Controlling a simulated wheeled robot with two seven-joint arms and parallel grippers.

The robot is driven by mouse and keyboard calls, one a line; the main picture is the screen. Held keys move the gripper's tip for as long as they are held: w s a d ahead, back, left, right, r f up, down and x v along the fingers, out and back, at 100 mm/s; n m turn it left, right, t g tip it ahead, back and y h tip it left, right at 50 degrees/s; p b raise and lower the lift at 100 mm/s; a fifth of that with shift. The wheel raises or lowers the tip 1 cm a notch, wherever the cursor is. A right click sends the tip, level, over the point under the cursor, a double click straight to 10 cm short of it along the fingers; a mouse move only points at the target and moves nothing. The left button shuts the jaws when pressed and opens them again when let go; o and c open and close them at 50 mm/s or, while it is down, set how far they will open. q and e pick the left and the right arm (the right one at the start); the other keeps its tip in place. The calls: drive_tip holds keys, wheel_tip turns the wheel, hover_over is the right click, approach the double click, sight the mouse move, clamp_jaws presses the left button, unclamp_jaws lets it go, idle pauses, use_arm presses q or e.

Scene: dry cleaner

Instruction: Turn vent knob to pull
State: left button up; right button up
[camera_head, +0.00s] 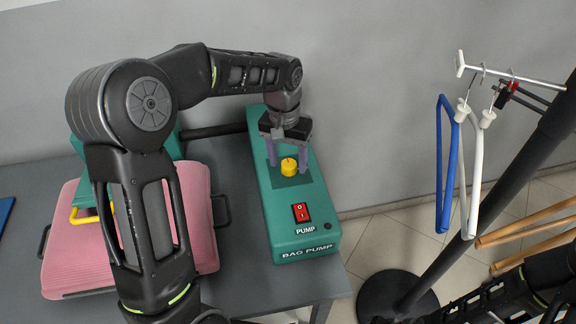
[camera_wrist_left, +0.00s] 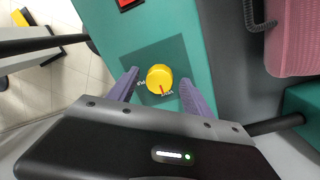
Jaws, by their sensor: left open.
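The yellow vent knob (camera_head: 289,166) sits on a dark square plate on top of the green bag pump box (camera_head: 300,222). In the left wrist view the knob (camera_wrist_left: 159,79) has a red mark on its edge facing my gripper, beside a small white label too small to read. Another partly hidden label lies at the knob's left. My left gripper (camera_head: 287,160) points down over the plate, open, with its purple fingers on either side of the knob and apart from it. The fingers (camera_wrist_left: 160,84) also show in the wrist view. My right gripper is out of view.
A red PUMP switch (camera_head: 301,212) is on the box's front part. A pink padded board (camera_head: 190,200) lies on the grey table to the left. A rack with blue (camera_head: 441,165) and white hangers stands at the right.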

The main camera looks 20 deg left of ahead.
use_arm(q)
clamp_jaws()
idle(0.8)
